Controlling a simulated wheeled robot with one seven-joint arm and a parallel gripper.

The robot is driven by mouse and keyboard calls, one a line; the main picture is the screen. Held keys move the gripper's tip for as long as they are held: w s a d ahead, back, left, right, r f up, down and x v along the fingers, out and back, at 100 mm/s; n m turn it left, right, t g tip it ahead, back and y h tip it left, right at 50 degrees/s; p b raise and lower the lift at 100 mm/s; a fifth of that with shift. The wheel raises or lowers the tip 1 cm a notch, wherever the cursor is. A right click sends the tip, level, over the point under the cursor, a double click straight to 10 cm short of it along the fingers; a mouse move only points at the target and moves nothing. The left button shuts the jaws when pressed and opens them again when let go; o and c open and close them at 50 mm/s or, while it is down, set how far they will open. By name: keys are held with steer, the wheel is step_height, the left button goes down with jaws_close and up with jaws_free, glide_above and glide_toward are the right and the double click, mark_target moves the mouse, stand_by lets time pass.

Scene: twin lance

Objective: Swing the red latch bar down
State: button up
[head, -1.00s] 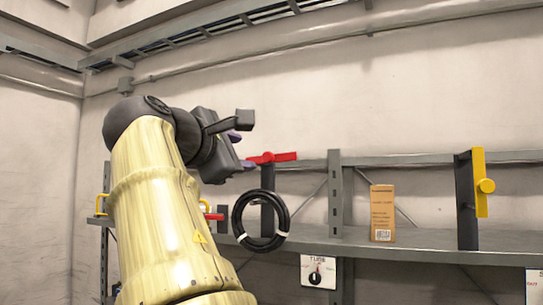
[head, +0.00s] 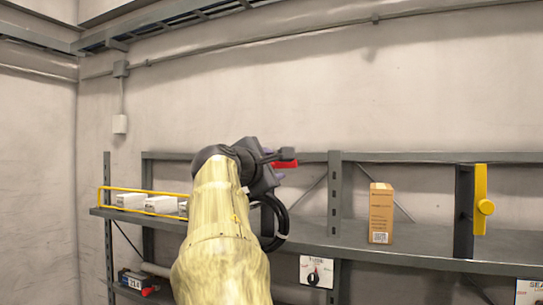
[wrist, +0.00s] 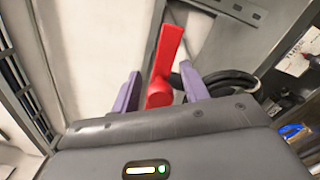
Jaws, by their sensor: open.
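The red latch bar shows in the head view (head: 285,164), partly hidden behind my gripper. In the wrist view the bar (wrist: 166,58) runs up and away from between my fingers, with its thick red hub end nearest me. My gripper (wrist: 160,78) is open, with one purple finger on each side of the bar's near end. I cannot tell whether either finger touches it. In the head view my gripper (head: 268,167) is at the bar, and my arm hides the post below.
A black cable coil (head: 282,222) hangs just below my gripper, and is close beside the right finger in the wrist view. A cardboard box (head: 381,213) and a yellow bar on a dark post (head: 481,200) stand to the right on the shelf (head: 420,250). White boxes (head: 130,201) are left.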

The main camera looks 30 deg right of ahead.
steer(key=shift+w+d, duration=0.1)
steer(key=shift+d, duration=0.05)
steer(key=shift+c, duration=0.3)
jaws_close()
steer(key=shift+f, duration=0.35)
stand_by(0.5)
